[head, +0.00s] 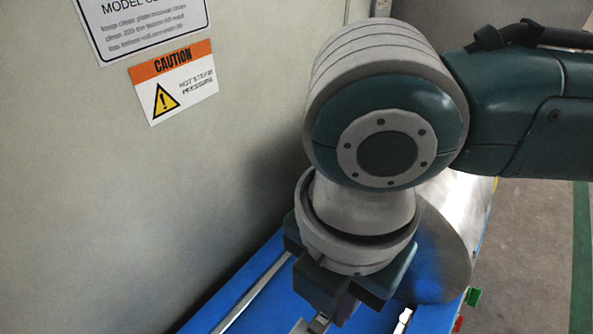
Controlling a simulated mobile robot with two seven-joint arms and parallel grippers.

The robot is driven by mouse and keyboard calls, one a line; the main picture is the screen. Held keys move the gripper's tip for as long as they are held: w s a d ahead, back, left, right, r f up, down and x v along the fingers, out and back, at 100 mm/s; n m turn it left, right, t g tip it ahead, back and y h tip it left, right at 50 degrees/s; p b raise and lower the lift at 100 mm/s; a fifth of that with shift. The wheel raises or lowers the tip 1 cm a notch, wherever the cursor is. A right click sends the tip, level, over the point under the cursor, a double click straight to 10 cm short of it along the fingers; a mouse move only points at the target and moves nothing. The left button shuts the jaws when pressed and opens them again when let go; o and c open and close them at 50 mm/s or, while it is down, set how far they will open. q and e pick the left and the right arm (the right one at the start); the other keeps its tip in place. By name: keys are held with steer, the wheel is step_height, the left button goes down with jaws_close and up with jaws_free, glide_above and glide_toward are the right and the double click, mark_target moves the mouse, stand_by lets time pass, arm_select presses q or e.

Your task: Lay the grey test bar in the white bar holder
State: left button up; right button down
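My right arm comes in from the right. Its gripper (335,310) points down over the blue surface (268,310) at the bottom of the head view. The gripper's own body and the lower picture edge hide most of its fingertips, so I cannot tell whether it is open or shut or holds anything. I cannot make out the grey test bar for certain. A small white piece (403,319) shows right of the gripper; I cannot tell whether it belongs to the white bar holder. My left gripper is out of view.
A large pale machine panel (110,220) with a caution label (175,82) stands close on the left. A long light strip (250,294) runs along the blue surface. A shiny round metal plate (445,262) is behind the wrist. A green piece (473,297) sits at the right edge.

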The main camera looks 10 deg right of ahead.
steer(key=shift+f, duration=0.25)
steer(key=c, duration=0.7)
jaws_free()
steer(key=shift+c, duration=0.2)
